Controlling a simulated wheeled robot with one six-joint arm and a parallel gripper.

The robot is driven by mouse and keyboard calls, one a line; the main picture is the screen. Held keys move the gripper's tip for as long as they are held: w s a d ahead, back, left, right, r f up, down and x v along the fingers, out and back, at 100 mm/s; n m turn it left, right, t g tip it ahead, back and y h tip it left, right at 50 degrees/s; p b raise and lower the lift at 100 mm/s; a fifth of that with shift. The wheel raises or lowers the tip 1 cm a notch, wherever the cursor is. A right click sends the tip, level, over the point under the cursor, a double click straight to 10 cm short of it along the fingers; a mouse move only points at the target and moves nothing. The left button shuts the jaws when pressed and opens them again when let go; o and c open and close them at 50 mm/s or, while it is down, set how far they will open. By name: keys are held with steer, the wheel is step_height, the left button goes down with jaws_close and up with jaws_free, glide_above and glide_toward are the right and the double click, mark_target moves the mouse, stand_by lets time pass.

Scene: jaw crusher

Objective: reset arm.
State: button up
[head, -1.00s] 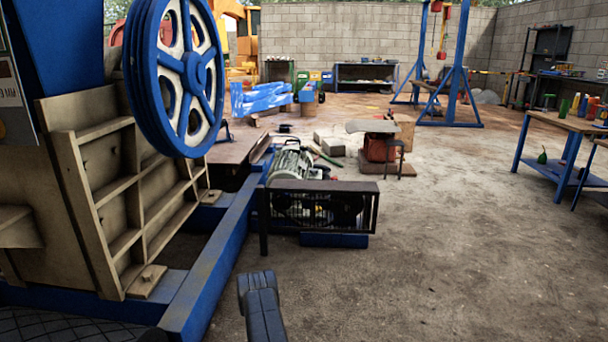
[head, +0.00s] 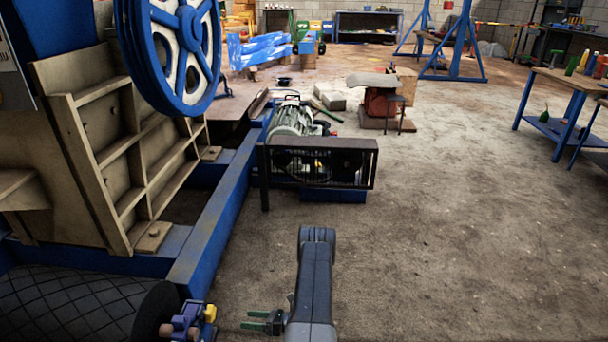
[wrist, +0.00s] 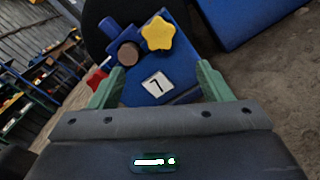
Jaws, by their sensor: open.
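My arm reaches up from the bottom of the head view, with my gripper (head: 246,320) low and pointing left. Its green fingers are apart and hold nothing. In the wrist view my gripper (wrist: 158,80) shows its two fingers spread, one on each side of a blue block with a white "7" label (wrist: 157,85). A yellow star knob (wrist: 158,33) and a brown round knob (wrist: 128,53) sit beyond the fingertips. In the head view the yellow knob (head: 210,313) and the blue fitting (head: 185,322) lie left of my gripper, with a visible gap between.
The jaw crusher (head: 120,150) with its blue flywheel (head: 185,50) fills the left. Its blue frame beam (head: 215,220) runs beside my arm. A motor with a belt guard (head: 320,165) stands ahead. A workbench (head: 570,85) is at the right. The concrete floor at right is clear.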

mark_target(212, 314)
steer(key=a+b, duration=0.1)
steer(key=a, duration=0.3)
steer(key=a+b, duration=0.1)
steer(key=a, duration=0.4)
steer(key=w+a+b, duration=0.1)
steer(key=a, duration=0.3)
steer(key=shift+a+f+b, duration=0.1)
steer(key=shift+a+b, duration=0.25)
steer(key=shift+a, duration=0.05)
steer(key=shift+d+m, duration=0.15)
steer(key=shift+m, duration=0.35)
steer(key=shift+s+m, duration=0.1)
steer(key=shift+m, duration=1)
steer(key=m, duration=0.5)
steer(key=shift+r, duration=0.3)
steer(key=m, duration=0.5)
steer(key=shift+r, duration=0.2)
steer(key=shift+r+m+p, duration=0.1)
steer(key=shift+m+p, duration=0.25)
steer(key=shift+m, duration=1.45)
